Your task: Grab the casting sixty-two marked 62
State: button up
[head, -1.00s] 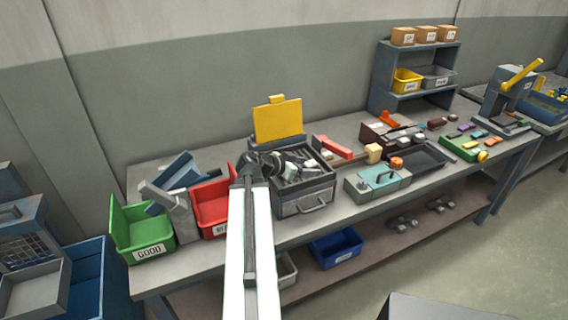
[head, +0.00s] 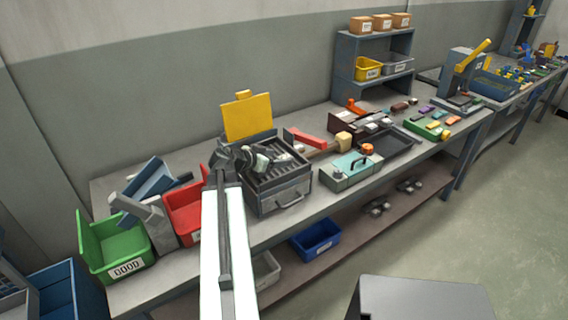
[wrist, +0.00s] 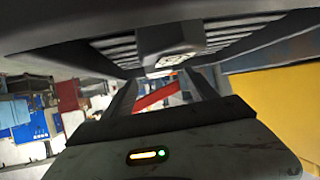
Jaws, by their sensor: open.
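My gripper (head: 248,158) is a dark grey tool at the end of my white arm, above the left part of the grey slatted box (head: 284,192) with the raised yellow panel (head: 247,118). It is open. In the wrist view its dark fingers (wrist: 163,92) stand apart, with a red bar (wrist: 158,97) showing beyond and between them. A pale piece (wrist: 175,59) shows at the upper middle of the wrist view. Small grey and pale pieces lie at the slatted box, partly hidden by my gripper. I cannot read a 62 on anything, so I cannot tell which is the casting.
A green bin (head: 122,252) marked GOOD and a red bin (head: 182,216) stand left on the bench. A red-handled tool (head: 307,139), a teal-topped box (head: 350,168) and a dark tray (head: 397,147) stand to the right. A blue bin (head: 315,240) is on the lower shelf.

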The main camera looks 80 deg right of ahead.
aim_at(284, 157)
jog(key=b+x, duration=0.1)
jog(key=x, duration=0.2)
jog(key=shift+s+d, duration=0.1)
grip_shut()
